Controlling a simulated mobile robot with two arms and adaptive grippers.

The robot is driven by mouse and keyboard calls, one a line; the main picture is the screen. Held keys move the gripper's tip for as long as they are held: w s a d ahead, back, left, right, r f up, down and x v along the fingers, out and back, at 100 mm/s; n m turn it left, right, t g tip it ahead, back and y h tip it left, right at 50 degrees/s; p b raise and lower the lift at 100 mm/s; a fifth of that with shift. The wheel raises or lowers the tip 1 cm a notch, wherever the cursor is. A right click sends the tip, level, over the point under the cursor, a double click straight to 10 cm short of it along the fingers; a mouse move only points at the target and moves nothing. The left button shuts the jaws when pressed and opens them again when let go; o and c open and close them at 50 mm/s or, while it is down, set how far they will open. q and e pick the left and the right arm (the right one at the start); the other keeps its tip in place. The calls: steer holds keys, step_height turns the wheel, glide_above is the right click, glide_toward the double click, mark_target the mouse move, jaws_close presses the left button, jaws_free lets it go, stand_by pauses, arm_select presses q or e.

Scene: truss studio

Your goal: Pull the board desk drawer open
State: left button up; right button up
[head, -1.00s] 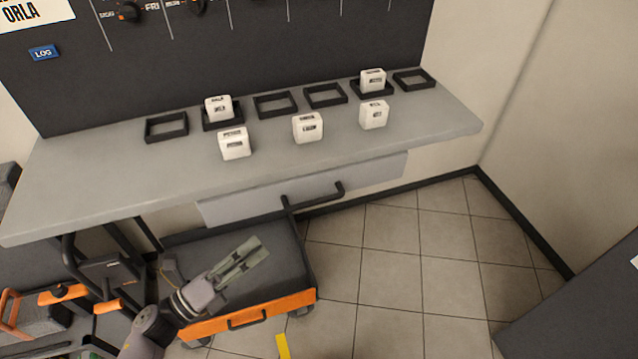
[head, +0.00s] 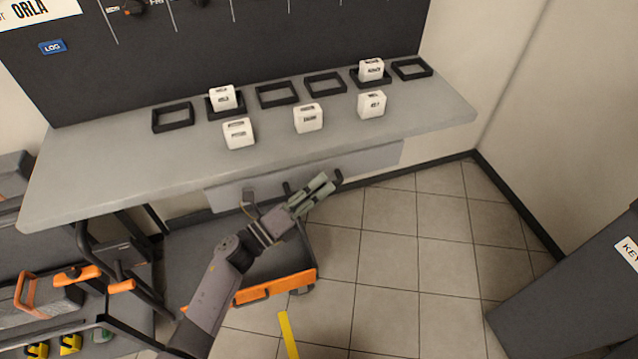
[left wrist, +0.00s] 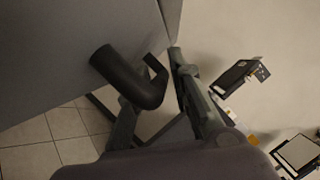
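The board desk drawer (head: 375,160) is a pale grey front under the desk top and looks closed. Its black bar handle (head: 338,178) is partly hidden behind my left gripper (head: 322,184) in the head view. My left gripper reaches up to the handle from the lower left, its two fingers apart. In the left wrist view the bent black handle (left wrist: 128,78) is close in front of the open fingers (left wrist: 158,95). I see no firm hold; whether a finger touches the handle cannot be told. My right gripper is not in view.
The desk top (head: 80,185) carries several white blocks and black square frames. An orange-edged cart (head: 275,287) stands below, under my left arm. A dark cabinet (head: 570,290) stands at right. Tiled floor (head: 410,260) is free in front of the drawer's right side.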

arm_select(q)
steer(key=shift+w+d+r, duration=0.1)
steer(key=shift+d, duration=0.05)
jaws_close()
stand_by(0.7)
